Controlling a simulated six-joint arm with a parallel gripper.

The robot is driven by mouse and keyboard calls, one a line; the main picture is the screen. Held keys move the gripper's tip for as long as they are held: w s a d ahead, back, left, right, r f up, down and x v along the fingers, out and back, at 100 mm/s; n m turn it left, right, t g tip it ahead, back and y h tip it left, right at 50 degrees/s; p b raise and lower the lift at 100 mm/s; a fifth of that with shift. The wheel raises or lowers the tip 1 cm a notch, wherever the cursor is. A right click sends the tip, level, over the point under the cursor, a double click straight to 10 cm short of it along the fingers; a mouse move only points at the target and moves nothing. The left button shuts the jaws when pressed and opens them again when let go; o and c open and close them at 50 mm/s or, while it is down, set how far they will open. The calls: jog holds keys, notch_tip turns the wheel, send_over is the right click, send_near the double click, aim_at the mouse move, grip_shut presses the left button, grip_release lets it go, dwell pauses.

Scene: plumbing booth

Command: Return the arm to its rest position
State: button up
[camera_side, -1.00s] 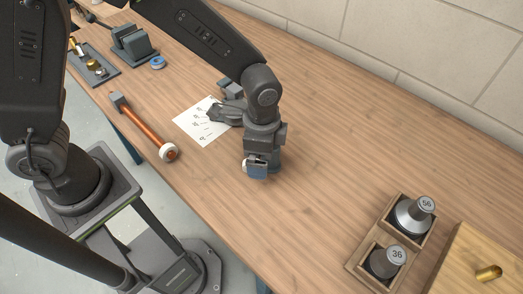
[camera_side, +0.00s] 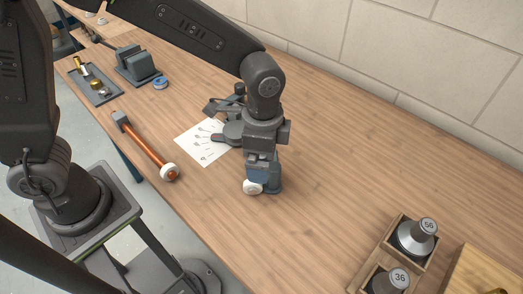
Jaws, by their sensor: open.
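My gripper (camera_side: 258,171) hangs from my wrist, pointing down near the middle of the wooden bench (camera_side: 330,170). It is open. It is seen small and from behind, so its fingertips are hard to make out. A short white round piece (camera_side: 252,187) and a blue-grey block (camera_side: 274,183) stand just below and behind it. I cannot tell whether the gripper touches them, but I see nothing clearly held. My arm is still bent out over the bench.
A copper pipe (camera_side: 149,148) with a white end lies left, beside a paper sheet (camera_side: 203,151). A dark grey tool (camera_side: 232,133) is partly behind my wrist. A vise (camera_side: 136,67) stands back left. A wooden tray (camera_side: 366,268) holds weights front right. Bench right of my wrist is clear.

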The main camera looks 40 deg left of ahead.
jog(key=s+a+r+n+t, duration=0.6)
jog(key=s+a+r+n, duration=0.55)
jog(key=a+r, duration=0.4)
jog(key=m+g, duration=0.6)
jog(key=m, duration=0.4)
send_over(274, 166)
jog(key=shift+n, duration=0.25)
jog(key=f, duration=1.4)
jog(key=shift+a, duration=0.25)
jog(key=shift+d+f, duration=0.3)
jog(key=shift+f, duration=4)
jog(key=shift+c, duration=0.5)
